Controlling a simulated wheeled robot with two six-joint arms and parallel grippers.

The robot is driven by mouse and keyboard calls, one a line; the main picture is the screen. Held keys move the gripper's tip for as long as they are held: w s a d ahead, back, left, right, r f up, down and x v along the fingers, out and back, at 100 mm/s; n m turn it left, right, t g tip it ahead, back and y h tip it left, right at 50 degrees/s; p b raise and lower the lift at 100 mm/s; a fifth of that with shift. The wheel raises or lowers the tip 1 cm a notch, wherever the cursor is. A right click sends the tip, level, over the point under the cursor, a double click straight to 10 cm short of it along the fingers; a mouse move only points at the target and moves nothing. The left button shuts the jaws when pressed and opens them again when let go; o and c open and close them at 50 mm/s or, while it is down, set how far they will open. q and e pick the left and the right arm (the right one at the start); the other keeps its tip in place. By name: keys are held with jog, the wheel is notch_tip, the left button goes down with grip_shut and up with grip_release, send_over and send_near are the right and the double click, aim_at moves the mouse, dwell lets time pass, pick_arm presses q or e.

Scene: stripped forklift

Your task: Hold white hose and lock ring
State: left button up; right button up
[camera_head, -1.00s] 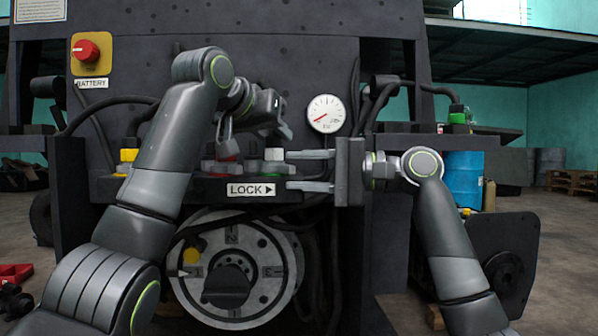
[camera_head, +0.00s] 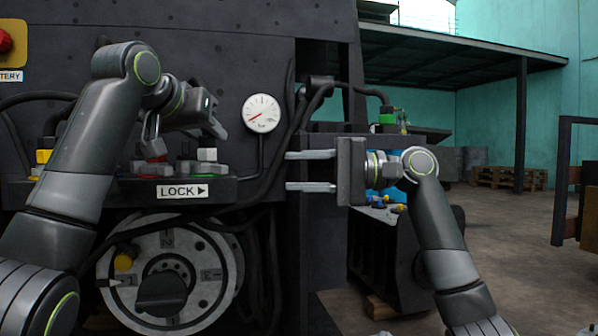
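A white fitting (camera_head: 207,153) with a green part stands on the dark ledge, above the LOCK label (camera_head: 181,192); I cannot tell whether it is the white hose's end. A red fitting (camera_head: 152,160) sits to its left. No part is clearly recognisable as a lock ring. My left gripper (camera_head: 184,133) is open, its fingers reaching down just above the red and white fittings, apparently holding nothing. My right gripper (camera_head: 290,171) is open and empty, with its two fingers pointing left, to the right of the ledge's end.
A round dial plate (camera_head: 205,290) with a dark knob is below the ledge. A gauge (camera_head: 261,113) is above it. Black hoses run between the ledge and my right gripper. A hose with a green end (camera_head: 387,116) is at right. Open floor lies at far right.

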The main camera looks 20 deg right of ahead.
pick_arm(q)
jog(key=o, duration=0.4)
